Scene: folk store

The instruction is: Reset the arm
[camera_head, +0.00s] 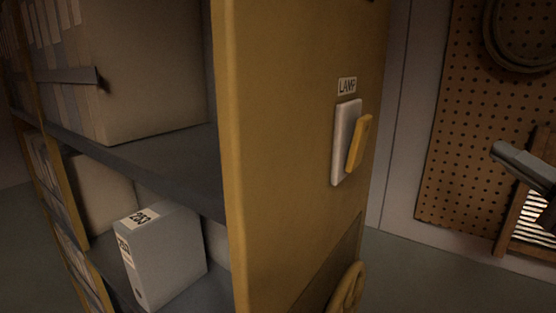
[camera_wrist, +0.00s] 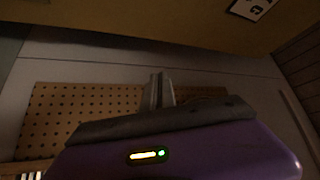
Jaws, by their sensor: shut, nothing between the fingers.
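My gripper (camera_wrist: 160,92) shows in the wrist view as narrow grey fingers held together beyond a purple housing with a small orange and green light. Nothing is between the fingers. Beyond them is a pegboard wall, and the fingers look apart from it. In the head view I cannot make out the gripper for sure. A grey rounded metal part juts in at the right edge there, and I cannot tell what it belongs to.
A yellow shelf end panel (camera_head: 290,130) stands close in front, with a LAMP switch (camera_head: 354,143) and a round yellow handwheel (camera_head: 347,290). Shelves hold boxes and a grey binder (camera_head: 165,255). A pegboard (camera_head: 470,120) hangs at right; it also shows in the wrist view (camera_wrist: 60,115).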

